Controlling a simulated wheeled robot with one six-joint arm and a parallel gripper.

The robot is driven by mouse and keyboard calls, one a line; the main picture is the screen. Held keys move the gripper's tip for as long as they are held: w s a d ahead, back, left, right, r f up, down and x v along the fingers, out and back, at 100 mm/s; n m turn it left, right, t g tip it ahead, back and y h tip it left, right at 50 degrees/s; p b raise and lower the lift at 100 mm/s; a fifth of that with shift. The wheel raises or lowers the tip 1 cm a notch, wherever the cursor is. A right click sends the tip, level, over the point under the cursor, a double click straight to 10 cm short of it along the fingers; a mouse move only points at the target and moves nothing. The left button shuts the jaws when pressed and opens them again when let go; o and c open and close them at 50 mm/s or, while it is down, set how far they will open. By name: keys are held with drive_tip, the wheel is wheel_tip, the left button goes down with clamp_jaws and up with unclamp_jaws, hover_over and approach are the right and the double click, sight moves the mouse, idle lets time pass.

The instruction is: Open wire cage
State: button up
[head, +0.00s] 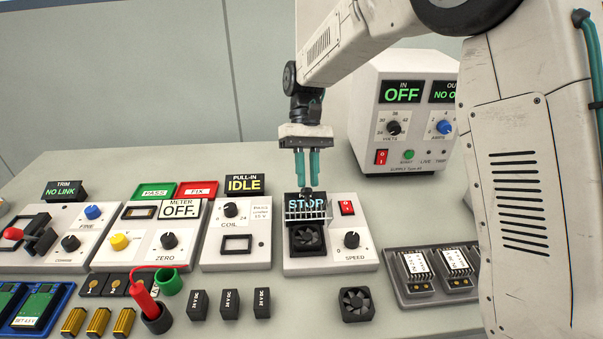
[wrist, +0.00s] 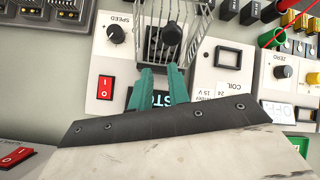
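The wire cage (head: 308,217) is a pale wire grille on the fan unit, just below the display reading STOP. It looks raised, with the dark fan (head: 307,239) showing bare below it. In the wrist view the cage (wrist: 168,48) reaches from the top edge down to my fingertips. My gripper (head: 307,183) points down just above the display, its teal fingers close together with a narrow gap. In the wrist view my gripper (wrist: 160,69) is at the cage's lower end. I cannot tell whether it touches or holds a wire.
The fan unit also has a red switch (head: 346,208) and a speed knob (head: 351,240). A loose fan (head: 356,304) lies in front. The coil unit (head: 236,240) stands to the left, a tray of modules (head: 432,293) to the right, and a power supply (head: 405,110) behind.

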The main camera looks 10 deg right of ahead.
drive_tip(key=o, duration=0.4)
drive_tip(key=shift+s+d+r, duration=0.1)
drive_tip(key=shift+d+r, duration=0.05)
drive_tip(key=shift+r, duration=0.05)
drive_tip(key=shift+o, duration=0.2)
drive_tip(key=v, duration=0.7)
drive_tip(key=shift+a+r, duration=0.35)
drive_tip(key=shift+a, duration=0.1)
drive_tip(key=shift+w+f, duration=0.1)
drive_tip(key=shift+w, duration=0.15)
drive_tip(key=s+d+r+m+t, duration=0.1)
drive_tip(key=s+d+t, duration=0.2)
drive_tip(key=s+d, duration=0.3)
drive_tip(key=s+d+r+m+t, duration=0.1)
drive_tip(key=s+d+t, duration=0.2)
drive_tip(key=s+d, duration=0.4)
drive_tip(key=s+d+m+t, duration=0.2)
drive_tip(key=s+d, duration=0.5)
drive_tip(key=s, duration=1.1)
drive_tip(key=shift+s+r+t, duration=0.35)
drive_tip(key=shift+r+t, duration=0.05)
drive_tip(key=shift+t, duration=0.1)
